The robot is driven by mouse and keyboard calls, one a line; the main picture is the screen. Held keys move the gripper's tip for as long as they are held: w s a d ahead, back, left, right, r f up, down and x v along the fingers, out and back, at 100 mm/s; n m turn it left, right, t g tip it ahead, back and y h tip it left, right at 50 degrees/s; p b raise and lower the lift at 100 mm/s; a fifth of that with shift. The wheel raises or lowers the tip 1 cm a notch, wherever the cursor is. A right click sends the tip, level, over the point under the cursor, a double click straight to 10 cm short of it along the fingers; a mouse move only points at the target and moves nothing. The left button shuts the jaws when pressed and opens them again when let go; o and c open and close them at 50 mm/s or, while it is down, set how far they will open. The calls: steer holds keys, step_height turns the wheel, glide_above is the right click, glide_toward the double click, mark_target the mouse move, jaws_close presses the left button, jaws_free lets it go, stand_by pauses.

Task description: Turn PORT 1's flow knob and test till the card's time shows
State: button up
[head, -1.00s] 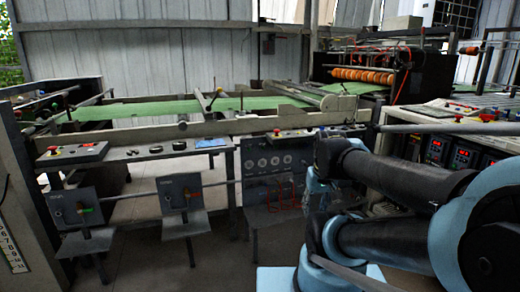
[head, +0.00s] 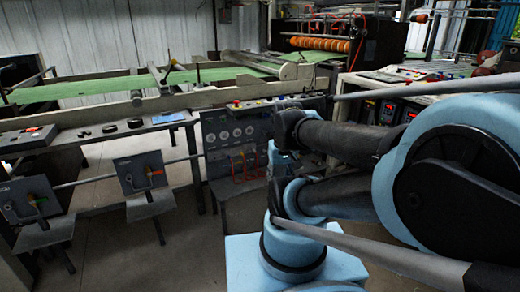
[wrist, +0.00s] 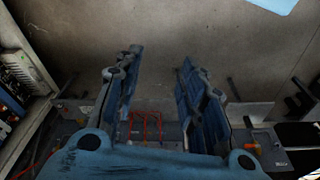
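A grey panel with several round dials (head: 232,132) stands under the long bench in the head view. Red loops of hose or wire hang at its lower front, and red loops (wrist: 146,127) also show in the wrist view between my fingers. PORT 1, its flow knob and the card cannot be made out at this size. My gripper (wrist: 158,72) is open and empty in the wrist view, its two blue fingers wide apart with floor beyond. In the head view my arm reaches toward the panel's right side, and I cannot make out the fingers there.
Two grey boxes with handles stand on stands at left, the nearer-to-panel one (head: 140,172) and another (head: 27,199). A control bench with red displays (head: 388,112) is at right. Dark pucks and a blue item (head: 175,117) lie on the bench. Floor is bare before the panel.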

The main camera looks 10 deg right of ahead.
jaws_close()
stand_by(1.3)
